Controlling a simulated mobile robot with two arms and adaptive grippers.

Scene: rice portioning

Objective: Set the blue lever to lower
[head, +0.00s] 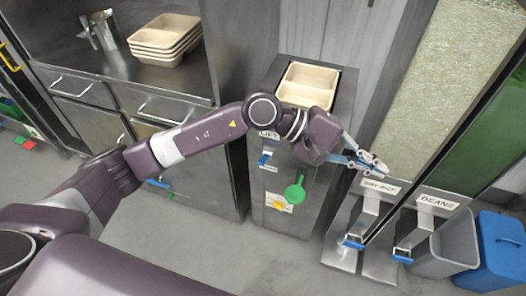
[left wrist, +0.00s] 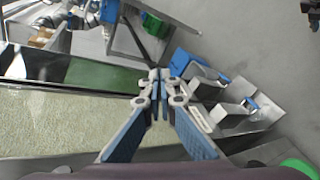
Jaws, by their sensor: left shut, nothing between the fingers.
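A blue lever (head: 353,242) is at the foot of the left dispenser chute, under a label that seems to read "dry rice". A second blue lever (head: 402,257) is on the beans chute to its right. Both levers also show in the left wrist view, one nearer (left wrist: 252,102) and one farther (left wrist: 223,79). A small blue piece (head: 264,160) is on the front of the middle cabinet. My left gripper (head: 376,168) is shut and empty, above the left chute near its label, apart from the levers. Its closed fingertips (left wrist: 160,76) show in the wrist view. My right gripper is not seen.
Cream trays (head: 308,77) sit in the middle cabinet top; more are stacked on the left counter (head: 166,40). A green scoop (head: 295,189) hangs on the cabinet front. A grey bin (head: 447,250) and blue bin (head: 503,250) stand at right. The floor in front is clear.

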